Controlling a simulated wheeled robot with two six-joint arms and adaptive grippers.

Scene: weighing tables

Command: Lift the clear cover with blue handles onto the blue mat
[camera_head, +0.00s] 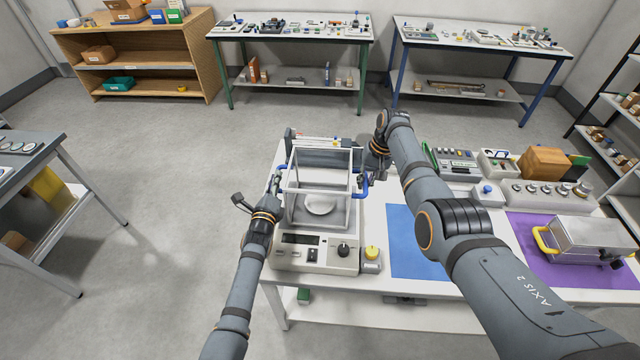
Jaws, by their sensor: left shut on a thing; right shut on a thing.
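The clear box-shaped cover (322,189) with a pale frame is over the weighing scale (305,252), around a white round dish (320,204). I cannot tell whether its lower edge touches the scale. My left gripper (274,190) is shut on its left blue handle (278,178). My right gripper (368,177) is shut on its right blue handle (357,192); the arm partly hides the jaws. The blue mat (408,245) lies flat on the table to the right of the scale. My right arm crosses above it and hides its right part.
A yellow-topped knob (372,253) stands between scale and mat. A purple mat (525,235) at right carries a metal box with a yellow handle (590,240). Instruments, a weight block (545,194) and a wooden box (545,163) line the back. The visible blue mat is clear.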

